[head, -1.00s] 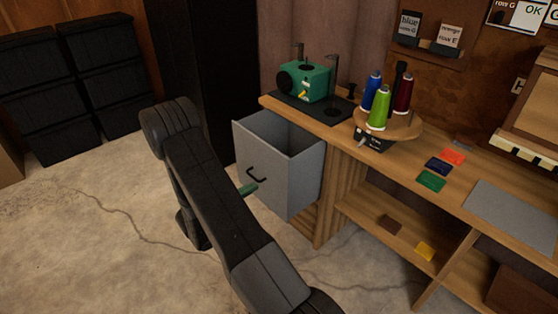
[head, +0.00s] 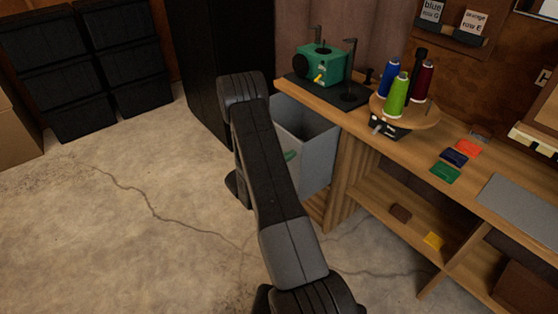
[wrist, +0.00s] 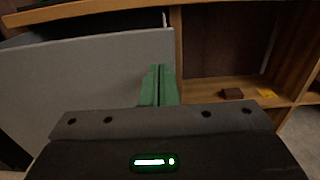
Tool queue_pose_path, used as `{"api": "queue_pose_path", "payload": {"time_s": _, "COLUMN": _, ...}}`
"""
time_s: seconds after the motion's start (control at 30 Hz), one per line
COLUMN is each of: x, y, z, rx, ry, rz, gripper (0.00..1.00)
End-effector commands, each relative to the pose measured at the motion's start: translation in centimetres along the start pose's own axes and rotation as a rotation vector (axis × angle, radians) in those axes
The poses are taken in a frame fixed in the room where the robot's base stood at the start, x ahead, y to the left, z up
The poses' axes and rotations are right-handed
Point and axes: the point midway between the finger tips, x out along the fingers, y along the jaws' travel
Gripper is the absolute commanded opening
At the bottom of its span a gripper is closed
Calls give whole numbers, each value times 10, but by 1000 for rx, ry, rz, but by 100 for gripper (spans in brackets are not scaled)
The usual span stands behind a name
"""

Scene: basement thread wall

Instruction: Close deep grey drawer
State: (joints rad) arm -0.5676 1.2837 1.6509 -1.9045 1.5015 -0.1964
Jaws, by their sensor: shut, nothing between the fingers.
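The deep grey drawer (head: 318,160) stands pulled out at the left end of the wooden bench, its open top showing. My arm crosses in front of it in the head view and hides its left part and handle. In the wrist view its flat grey panel (wrist: 90,80) fills the left side, with the dark opening above it. My gripper (wrist: 158,70) has green fingers shut together with nothing between them. The fingertips overlap the panel near its right edge. They also show against the drawer in the head view (head: 290,155). I cannot tell whether they touch it.
A green machine (head: 322,64) and a thread stand (head: 405,108) with coloured spools sit on the bench top (head: 440,130). Open shelves (head: 395,195) lie right of the drawer. A dark cabinet (head: 205,60) stands behind. The floor at left is clear.

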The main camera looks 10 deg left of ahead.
Motion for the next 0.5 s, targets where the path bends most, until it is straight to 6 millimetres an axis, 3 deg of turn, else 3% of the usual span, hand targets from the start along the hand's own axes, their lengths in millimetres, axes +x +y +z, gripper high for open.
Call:
{"api": "queue_pose_path", "payload": {"time_s": 0.17, "x": 11, "y": 0, "z": 0, "rx": 1, "ry": -1, "rz": 0, "gripper": 0}}
{"api": "queue_pose_path", "payload": {"time_s": 0.5, "x": 12, "y": 0, "z": 0, "rx": 1, "ry": -1, "rz": 0, "gripper": 0}}
